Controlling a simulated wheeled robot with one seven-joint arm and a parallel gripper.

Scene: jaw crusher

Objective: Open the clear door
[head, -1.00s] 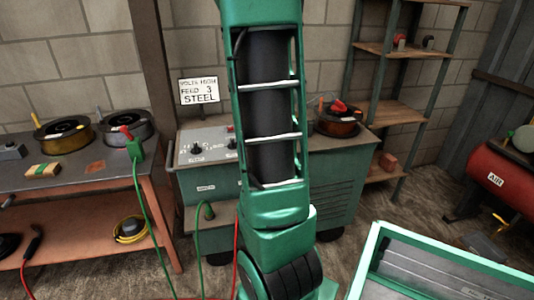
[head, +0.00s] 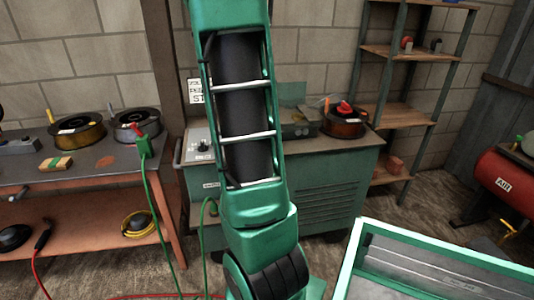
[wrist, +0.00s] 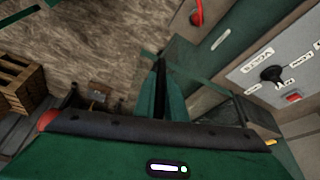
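A faintly green, see-through panel (head: 292,94) stands above the green welder cabinet (head: 335,195) in the head view, just right of my arm. I cannot tell for sure that it is the clear door. My arm covers part of the cabinet front and its control panel. My gripper is out of the head view. In the wrist view, a narrow dark green part of my gripper (wrist: 157,92) points up from the dark bar. Its fingertips are not clear, and I see nothing held. The cabinet's control panel (wrist: 275,72) with a knob shows at the right.
An orange workbench (head: 90,185) with wire spools stands at the left. A shelf rack (head: 400,110) and a red air tank (head: 503,182) are at the right. A green-framed grey tray (head: 440,268) is in the right foreground. Cables hang near the bench.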

